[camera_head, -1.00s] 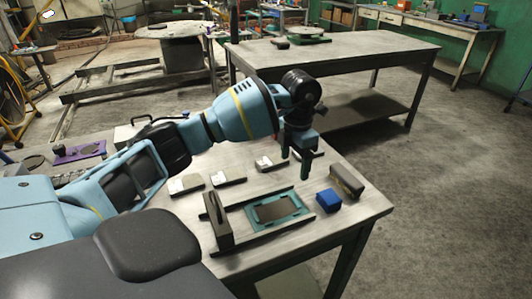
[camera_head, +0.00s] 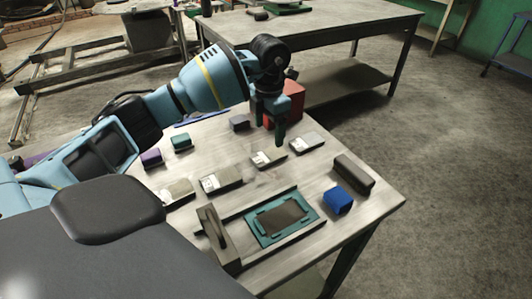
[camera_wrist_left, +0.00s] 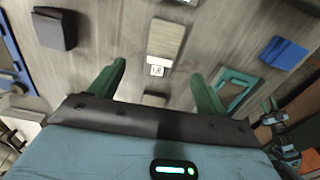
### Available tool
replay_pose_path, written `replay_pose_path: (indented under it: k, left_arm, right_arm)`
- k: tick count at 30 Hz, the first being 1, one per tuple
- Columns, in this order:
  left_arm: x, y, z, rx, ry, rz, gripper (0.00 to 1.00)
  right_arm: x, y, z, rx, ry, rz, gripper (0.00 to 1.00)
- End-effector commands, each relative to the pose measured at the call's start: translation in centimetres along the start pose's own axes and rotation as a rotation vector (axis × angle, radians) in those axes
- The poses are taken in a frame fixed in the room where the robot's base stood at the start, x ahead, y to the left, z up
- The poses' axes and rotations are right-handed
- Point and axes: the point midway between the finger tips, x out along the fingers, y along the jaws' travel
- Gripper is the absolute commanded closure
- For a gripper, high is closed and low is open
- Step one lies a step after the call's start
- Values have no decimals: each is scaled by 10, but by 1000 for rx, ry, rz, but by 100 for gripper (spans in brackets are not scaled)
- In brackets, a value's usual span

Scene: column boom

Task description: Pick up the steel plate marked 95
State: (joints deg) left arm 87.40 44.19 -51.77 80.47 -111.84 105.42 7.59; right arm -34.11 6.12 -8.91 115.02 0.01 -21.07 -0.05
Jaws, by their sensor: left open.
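Several small steel plates with white labels lie in a row on the workbench: one at the left (camera_head: 175,193), one beside it (camera_head: 221,181), one in the middle (camera_head: 268,158) and one at the right (camera_head: 308,143). None of their numbers is readable in the head view, so I cannot tell which is 95. My left gripper (camera_head: 280,134) is open and empty, pointing down above the middle and right plates. In the left wrist view a labelled plate (camera_wrist_left: 166,38) lies ahead between the open fingers (camera_wrist_left: 158,70); its marking is too small to read surely.
A teal frame (camera_head: 256,237) with a dark plate lies between two rails at the front. A blue block (camera_head: 338,200) and a brown block (camera_head: 354,174) stand to its right. A red box (camera_head: 290,100) stands behind the gripper. Purple (camera_head: 151,158) and teal (camera_head: 181,142) blocks stand farther left.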

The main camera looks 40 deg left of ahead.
Motion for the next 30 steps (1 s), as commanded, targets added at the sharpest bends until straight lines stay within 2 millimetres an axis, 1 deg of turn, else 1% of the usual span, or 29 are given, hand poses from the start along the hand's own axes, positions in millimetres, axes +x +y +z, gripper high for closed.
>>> replay_pose_path:
  k: [4,10,16,19,24,27,30]
  left_arm:
    - [5,0,0,0,1,-1,24]
    - [24,0,0,0,1,0,24]
    - [30,0,0,0,1,0,24]
    - [41,-2,-1,0,3,-1,24]
    - [65,-3,-1,-1,2,-1,24]
    - [74,-3,-1,-1,1,-1,24]
    - [78,-3,-1,0,0,0,24]
  right_arm:
    - [0,1,0,-2,-1,1,64]
    - [0,1,0,-3,-1,1,64]
    - [0,1,0,-3,0,1,64]
    - [-1,1,-3,-4,4,2,64]
    - [-2,1,-5,-4,7,2,64]
    - [-2,1,-5,-4,7,2,64]
    - [-2,1,-5,-3,7,2,64]
